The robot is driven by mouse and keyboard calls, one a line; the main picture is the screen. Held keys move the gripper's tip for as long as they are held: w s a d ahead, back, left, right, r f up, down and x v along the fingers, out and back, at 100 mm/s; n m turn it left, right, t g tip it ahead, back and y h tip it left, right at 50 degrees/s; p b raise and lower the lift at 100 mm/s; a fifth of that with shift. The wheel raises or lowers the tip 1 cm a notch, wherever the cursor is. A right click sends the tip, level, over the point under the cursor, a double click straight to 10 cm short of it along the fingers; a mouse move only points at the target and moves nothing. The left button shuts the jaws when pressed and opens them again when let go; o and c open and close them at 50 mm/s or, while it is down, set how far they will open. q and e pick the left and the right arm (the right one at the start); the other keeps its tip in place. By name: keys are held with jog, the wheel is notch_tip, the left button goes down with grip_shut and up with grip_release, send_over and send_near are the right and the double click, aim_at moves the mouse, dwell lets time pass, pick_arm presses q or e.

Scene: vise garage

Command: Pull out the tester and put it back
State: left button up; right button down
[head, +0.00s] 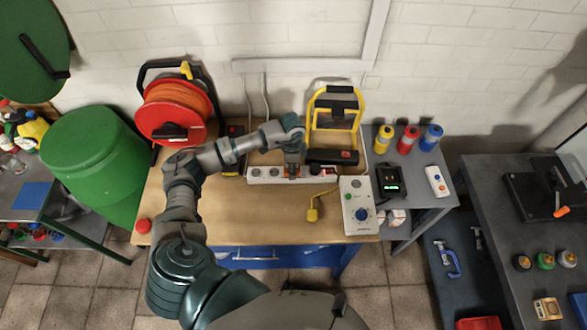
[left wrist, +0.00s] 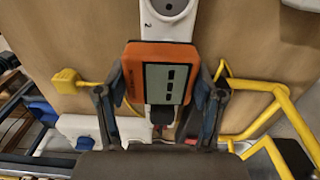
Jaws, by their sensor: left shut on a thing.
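The tester (left wrist: 160,75) is an orange block with a grey display, in the middle of the left wrist view. My left gripper (left wrist: 160,98) is shut on it, one finger at each side. The white power strip (left wrist: 168,22) runs up behind the tester. I cannot tell whether the tester's plug is in a socket. My right gripper is not in view.
A yellow work light (head: 335,107) stands behind, right of the gripper. A white box with a blue dial (head: 357,208) and a yellow plug (head: 313,214) are in front. A red cable reel (head: 175,112) stands at the back left.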

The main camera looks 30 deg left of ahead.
pick_arm(q)
jog(key=shift+w+r+p, duration=0.15)
jog(key=shift+r+p, duration=0.4)
jog(key=shift+r, duration=0.2)
jog(key=shift+r+p, duration=1.1)
jog(key=shift+r, duration=0.3)
